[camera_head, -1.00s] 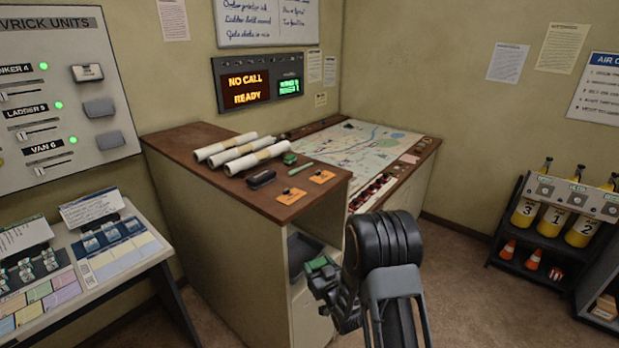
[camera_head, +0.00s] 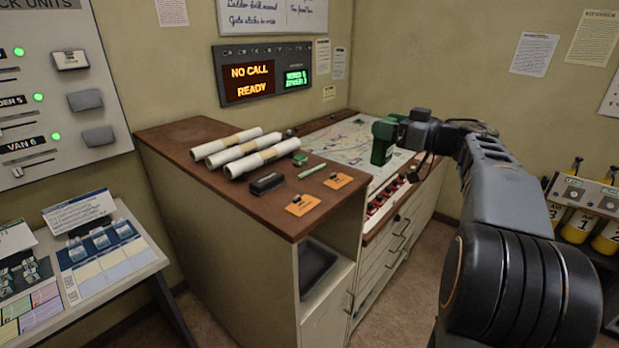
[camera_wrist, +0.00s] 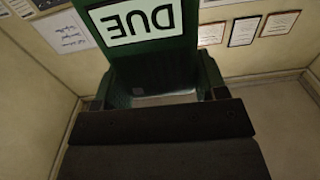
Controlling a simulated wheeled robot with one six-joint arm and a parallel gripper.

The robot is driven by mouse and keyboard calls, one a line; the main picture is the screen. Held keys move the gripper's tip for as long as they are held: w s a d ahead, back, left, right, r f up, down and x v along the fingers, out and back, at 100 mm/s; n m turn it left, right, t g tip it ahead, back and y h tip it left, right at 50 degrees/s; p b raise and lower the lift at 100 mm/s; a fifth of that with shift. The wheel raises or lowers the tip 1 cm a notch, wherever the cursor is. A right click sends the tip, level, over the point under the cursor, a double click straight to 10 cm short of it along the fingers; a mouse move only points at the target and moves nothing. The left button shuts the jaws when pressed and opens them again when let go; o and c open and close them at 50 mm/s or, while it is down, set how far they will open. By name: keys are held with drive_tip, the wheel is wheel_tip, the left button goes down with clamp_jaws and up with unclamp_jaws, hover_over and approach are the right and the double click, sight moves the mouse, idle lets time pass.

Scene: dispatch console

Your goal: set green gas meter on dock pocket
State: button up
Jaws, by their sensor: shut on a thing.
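The green gas meter (camera_head: 381,150) is held up in front of the map table, clear of the console top. In the wrist view it is a dark green body with a white label reading "DUE" upside down (camera_wrist: 138,23). My gripper (camera_head: 388,128) is shut on it. A dark grey open recess (camera_head: 318,266) lies in the low front part of the console, below and left of the meter. No mark shows whether this is the dock pocket. The meter's underside is hidden.
The brown console top (camera_head: 190,135) carries white paper rolls (camera_head: 240,150), a black object (camera_head: 267,184), a small green item (camera_head: 300,159) and orange cards (camera_head: 303,204). The map table (camera_head: 335,145) lies behind. A sloped desk (camera_head: 110,265) stands left; bare floor is in front.

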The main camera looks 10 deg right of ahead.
drive_tip(key=w+a+f, duration=0.2)
drive_tip(key=a+f, duration=0.1)
drive_tip(key=f, duration=0.1)
drive_tip(key=w+a+f, duration=0.3)
drive_tip(key=a+f, duration=0.1)
drive_tip(key=w+a+f, duration=0.2)
drive_tip(key=a+f, duration=0.1)
drive_tip(key=f, duration=0.1)
drive_tip(key=shift+w+a+f, duration=0.1)
drive_tip(key=shift+w+a, duration=0.1)
drive_tip(key=shift+a, duration=0.2)
drive_tip(key=shift+f, duration=0.1)
drive_tip(key=o, duration=0.6)
drive_tip(key=shift+f, duration=0.1)
drive_tip(key=o, duration=0.4)
drive_tip(key=shift+o, duration=0.2)
